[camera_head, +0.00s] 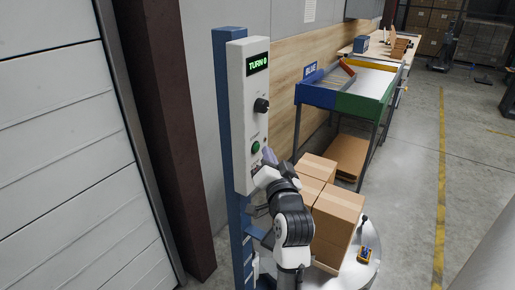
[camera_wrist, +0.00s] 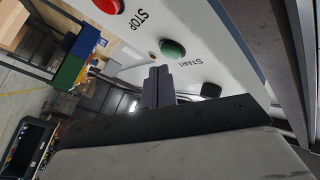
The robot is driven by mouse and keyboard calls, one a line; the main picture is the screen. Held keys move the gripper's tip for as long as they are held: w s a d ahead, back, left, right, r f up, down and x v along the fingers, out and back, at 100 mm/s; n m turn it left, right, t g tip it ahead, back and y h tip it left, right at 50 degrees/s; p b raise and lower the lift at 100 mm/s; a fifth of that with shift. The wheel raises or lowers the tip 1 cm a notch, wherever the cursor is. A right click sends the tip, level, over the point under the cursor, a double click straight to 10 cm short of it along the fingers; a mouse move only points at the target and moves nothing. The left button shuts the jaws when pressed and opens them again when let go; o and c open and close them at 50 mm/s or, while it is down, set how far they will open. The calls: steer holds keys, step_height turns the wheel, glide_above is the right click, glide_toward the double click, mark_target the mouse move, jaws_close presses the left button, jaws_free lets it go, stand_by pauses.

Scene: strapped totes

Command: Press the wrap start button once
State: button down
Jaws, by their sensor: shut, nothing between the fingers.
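The green start button (camera_head: 255,147) is on the white control panel (camera_head: 240,120), below a black knob (camera_head: 261,105) and a display reading "TURN 0". In the wrist view the green button (camera_wrist: 172,49) has the label START beside it. A red button (camera_wrist: 108,6) marked STOP is at the top edge there; my arm hides it in the head view. My gripper (camera_head: 268,155) is just below and right of the green button. In the wrist view its fingers (camera_wrist: 158,72) are shut and empty, tips just short of the green button in the picture; I cannot tell whether they touch.
Brown cartons (camera_head: 337,204) stand on a round turntable (camera_head: 345,276) right of my arm. A blue post (camera_head: 224,110) carries the panel. A blue and green bin table (camera_head: 358,105) stands behind. The floor at right is clear.

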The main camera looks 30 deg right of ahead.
steer(key=shift+w+a, duration=0.15)
steer(key=shift+w, duration=0.2)
steer(key=shift+w+a, duration=0.2)
steer(key=shift+w, duration=0.15)
stand_by(0.8)
steer(key=shift+s, duration=0.1)
steer(key=shift+s+d, duration=0.3)
steer(key=shift+s, duration=0.3)
steer(key=shift+s+d+b, duration=0.3)
steer(key=shift+s+d, duration=0.05)
steer(key=shift+s, duration=0.45)
steer(key=shift+s+d+b, duration=0.25)
steer(key=shift+s+d, duration=0.05)
steer(key=shift+s, duration=0.45)
steer(key=shift+s+d+b, duration=0.3)
steer(key=shift+s+d, duration=0.05)
steer(key=shift+s, duration=0.45)
